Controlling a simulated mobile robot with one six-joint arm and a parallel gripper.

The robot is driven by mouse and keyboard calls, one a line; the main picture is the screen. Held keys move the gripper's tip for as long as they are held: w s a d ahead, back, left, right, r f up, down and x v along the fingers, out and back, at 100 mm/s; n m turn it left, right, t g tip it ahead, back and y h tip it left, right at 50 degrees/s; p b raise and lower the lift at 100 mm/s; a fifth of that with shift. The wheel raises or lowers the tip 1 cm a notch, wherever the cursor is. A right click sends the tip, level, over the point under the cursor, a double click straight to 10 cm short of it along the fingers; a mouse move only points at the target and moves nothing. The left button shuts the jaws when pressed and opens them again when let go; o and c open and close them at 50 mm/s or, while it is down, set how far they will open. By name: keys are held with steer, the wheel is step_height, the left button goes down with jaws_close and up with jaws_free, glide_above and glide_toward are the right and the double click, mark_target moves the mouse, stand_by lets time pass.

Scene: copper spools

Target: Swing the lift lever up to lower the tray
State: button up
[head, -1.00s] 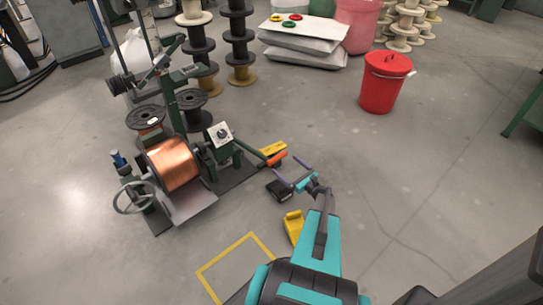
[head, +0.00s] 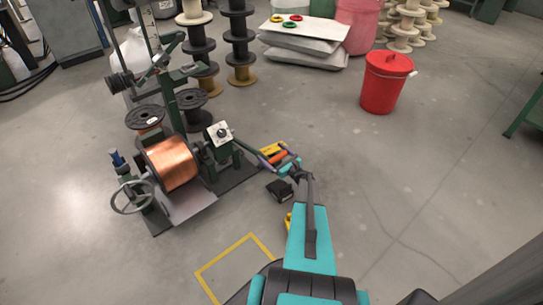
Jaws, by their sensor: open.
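The lift lever is a dark green bar with an orange handle (head: 278,158), reaching out to the right of the winding machine at a low slant. My gripper (head: 274,154) is open at the handle, with its purple fingers on either side of the orange grip. Whether a finger touches the grip cannot be told. The tray (head: 192,208) is a grey plate below the large copper spool (head: 174,163). The spool sits in the machine between dark flanges, and hides part of the tray.
A yellow block (head: 272,148) lies just behind the handle. A black pedal (head: 279,190) and a partly hidden yellow one (head: 288,221) are on the floor near my arm. A yellow floor outline (head: 225,252) is empty.

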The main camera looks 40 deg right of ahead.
steer(key=c, duration=1.3)
steer(key=shift+w+a+r, duration=0.1)
steer(key=shift+w+a, duration=0.05)
steer(key=shift+a, duration=0.05)
